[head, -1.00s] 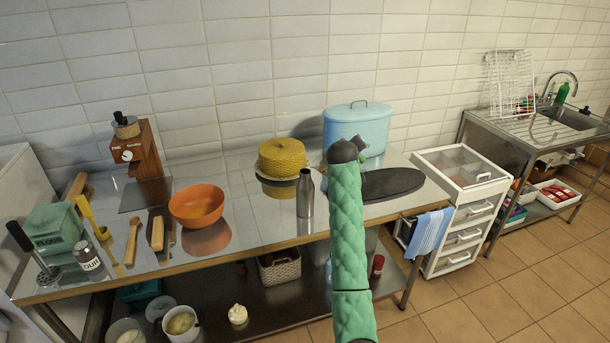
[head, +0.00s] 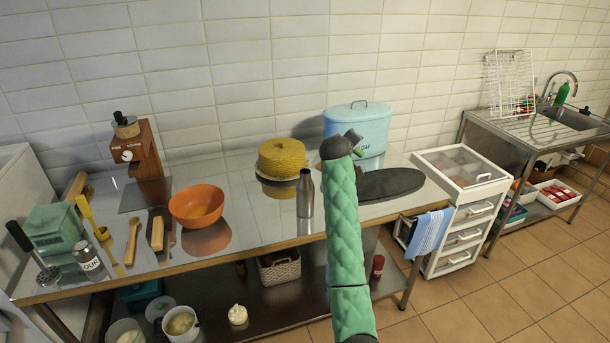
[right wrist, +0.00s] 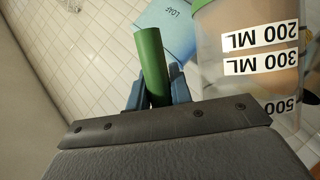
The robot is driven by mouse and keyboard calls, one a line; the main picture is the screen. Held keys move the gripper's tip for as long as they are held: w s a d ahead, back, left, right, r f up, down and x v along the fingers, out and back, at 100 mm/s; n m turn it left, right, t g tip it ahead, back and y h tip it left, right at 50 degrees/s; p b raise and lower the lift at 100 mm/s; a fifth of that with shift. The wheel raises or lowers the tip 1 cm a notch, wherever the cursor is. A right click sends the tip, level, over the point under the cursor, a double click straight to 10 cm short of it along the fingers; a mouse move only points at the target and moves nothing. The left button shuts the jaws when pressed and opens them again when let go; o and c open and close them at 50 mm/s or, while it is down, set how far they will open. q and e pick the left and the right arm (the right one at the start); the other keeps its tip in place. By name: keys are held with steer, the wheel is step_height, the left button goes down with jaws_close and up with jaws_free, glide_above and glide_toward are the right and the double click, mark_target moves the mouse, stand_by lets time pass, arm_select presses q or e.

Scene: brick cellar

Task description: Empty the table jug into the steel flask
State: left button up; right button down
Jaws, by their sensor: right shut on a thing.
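The steel flask (head: 305,196) stands upright on the steel table, in front of the yellow round woven item. In the right wrist view my right gripper (right wrist: 156,88) is shut on the green handle (right wrist: 150,58) of a clear jug (right wrist: 236,72) with 200, 300 and 500 ML labels. The jug's lower part and its fill level cannot be told. In the head view my green-sleeved right arm hides most of the gripper and jug; only a small grey and green bit shows by the wrist, right of the flask. My left gripper is not in view.
Bare table lies between bowl and flask.

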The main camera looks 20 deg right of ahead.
steer(key=shift+a+r, duration=0.1)
steer(key=shift+r, duration=0.2)
steer(key=shift+w+a+r+n, duration=0.1)
steer(key=shift+w+a+n, duration=0.05)
steer(key=shift+n, duration=0.15)
steer(key=shift+a+r+h, duration=0.1)
steer(key=shift+r+h, duration=0.1)
steer(key=shift+h, duration=0.1)
steer(key=shift+w, duration=0.1)
steer(key=shift+r, duration=0.15)
steer(key=shift+a, duration=0.2)
steer(key=shift+d, duration=0.1)
steer(key=shift+r+n, duration=0.15)
steer(key=shift+n, duration=0.15)
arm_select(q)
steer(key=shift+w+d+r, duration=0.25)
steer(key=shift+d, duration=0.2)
arm_select(e)
steer(key=shift+w, duration=0.1)
